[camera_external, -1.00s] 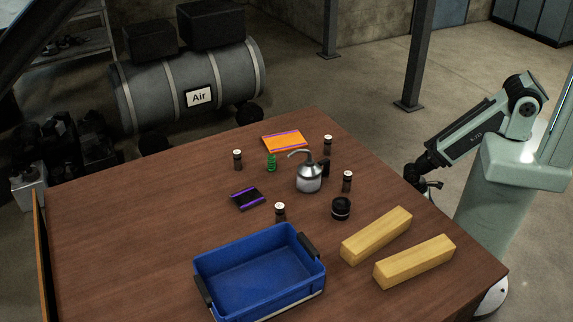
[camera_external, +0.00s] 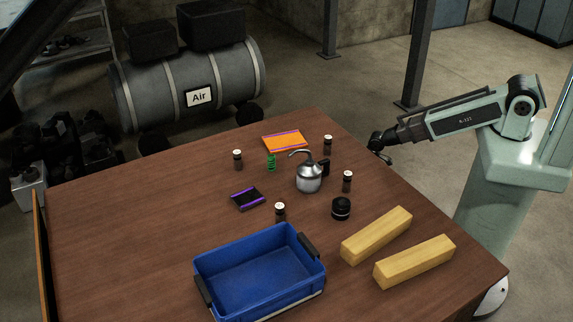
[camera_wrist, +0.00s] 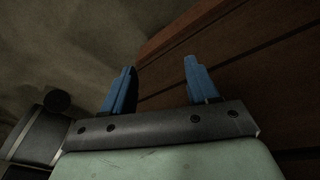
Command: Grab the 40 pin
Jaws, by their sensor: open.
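Several small dark pins with pale tops stand upright on the brown table: one at the back left (camera_external: 238,160), one at the back right (camera_external: 328,145), one at the right (camera_external: 347,182) and one behind the blue bin (camera_external: 280,212). Their top markings are too small to read, so I cannot tell which is the 40 pin. My gripper (camera_external: 380,154) is by the table's right edge, apart from all pins. In the wrist view its two blue fingers (camera_wrist: 158,68) are spread with nothing between them, and no pin shows there.
An oil can (camera_external: 309,179), green spring (camera_external: 271,162), orange tray (camera_external: 285,141), black-purple piece (camera_external: 246,199) and black round part (camera_external: 341,208) stand among the pins. A blue bin (camera_external: 255,290) and two wooden blocks (camera_external: 376,235) (camera_external: 414,261) lie in front. The table's left side is clear.

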